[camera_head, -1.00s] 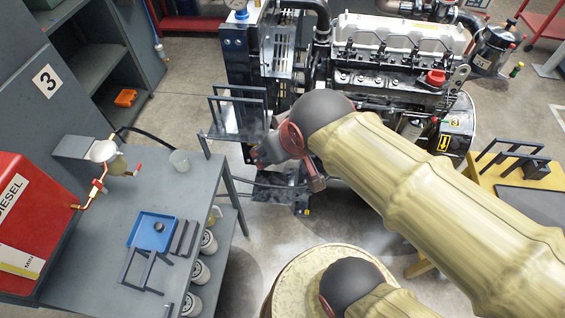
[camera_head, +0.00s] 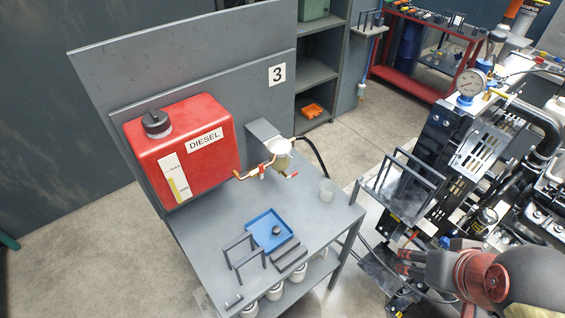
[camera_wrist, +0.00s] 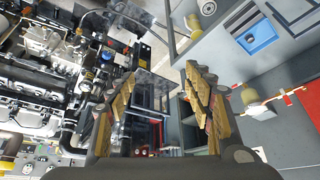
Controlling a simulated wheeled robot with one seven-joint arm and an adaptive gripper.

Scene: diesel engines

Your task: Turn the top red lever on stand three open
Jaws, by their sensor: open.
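Stand three (camera_head: 325,222) is a grey bench with a back panel marked by a "3" sign (camera_head: 277,74). A red diesel tank (camera_head: 185,150) is mounted on it. Copper pipework with small red levers (camera_head: 262,172) runs from the tank to a filter with a white top (camera_head: 274,152). The levers are small, and I cannot tell which one is the top one or how it is set. The filter (camera_wrist: 249,94) and a red lever (camera_wrist: 287,100) also show in the wrist view. My gripper (camera_head: 408,266) is open and empty, right of the bench and apart from the levers.
Open floor (camera_head: 75,245) lies left of the stand.

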